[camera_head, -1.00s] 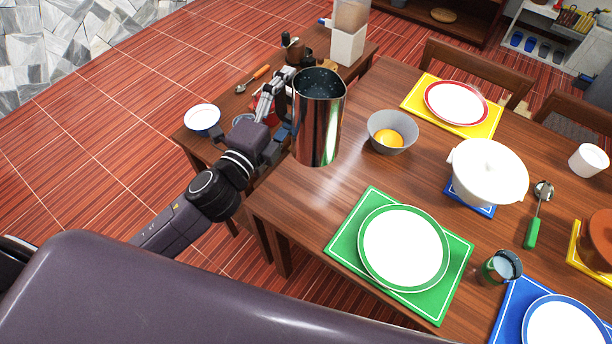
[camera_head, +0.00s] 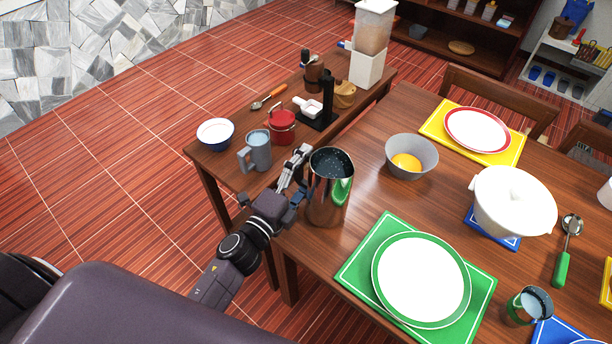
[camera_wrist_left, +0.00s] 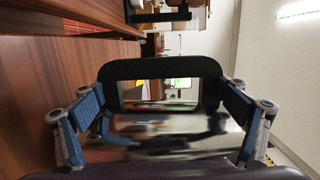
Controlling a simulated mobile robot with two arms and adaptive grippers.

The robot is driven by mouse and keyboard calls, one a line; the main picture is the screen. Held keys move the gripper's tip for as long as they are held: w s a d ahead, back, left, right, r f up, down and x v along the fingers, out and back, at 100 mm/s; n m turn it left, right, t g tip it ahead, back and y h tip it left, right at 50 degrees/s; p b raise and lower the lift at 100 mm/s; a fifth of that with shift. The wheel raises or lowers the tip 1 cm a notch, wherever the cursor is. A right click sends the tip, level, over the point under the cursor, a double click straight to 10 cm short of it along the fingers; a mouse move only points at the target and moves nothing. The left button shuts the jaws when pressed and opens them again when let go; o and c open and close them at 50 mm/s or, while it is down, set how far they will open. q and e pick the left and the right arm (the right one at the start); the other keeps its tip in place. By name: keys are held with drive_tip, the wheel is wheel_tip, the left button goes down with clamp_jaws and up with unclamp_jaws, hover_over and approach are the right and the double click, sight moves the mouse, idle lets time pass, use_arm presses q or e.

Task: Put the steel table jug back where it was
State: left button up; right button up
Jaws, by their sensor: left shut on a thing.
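The steel table jug (camera_head: 328,200) is tall, shiny and upright, near the left edge of the dining table (camera_head: 370,185). Its dark open top faces my head camera. My left gripper (camera_head: 308,190) is shut on the side of the jug. In the left wrist view the jug's mirror-like wall (camera_wrist_left: 170,128) fills the space between the fingers. Its base is low at the tabletop; I cannot tell whether it touches. My right gripper is not in view.
A green mat (camera_head: 358,270) with a plate (camera_head: 420,280) lies close in front of the jug. A grey bowl (camera_head: 425,148) and white pot (camera_head: 510,205) stand to the right. A side table holds a mug (camera_head: 258,155), a red pot (camera_head: 282,128) and a blender (camera_head: 370,45).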

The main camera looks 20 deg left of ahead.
use_arm(q)
drive_tip(key=shift+w+f, duration=0.1)
drive_tip(key=shift+f, duration=0.8)
drive_tip(key=o, duration=1.8)
drive_tip(key=shift+f, duration=0.2)
drive_tip(key=shift+o, duration=0.2)
drive_tip(key=shift+r, duration=0.15)
drive_tip(key=b+v, duration=0.2)
drive_tip(key=v, duration=1)
drive_tip(key=shift+b, duration=0.35)
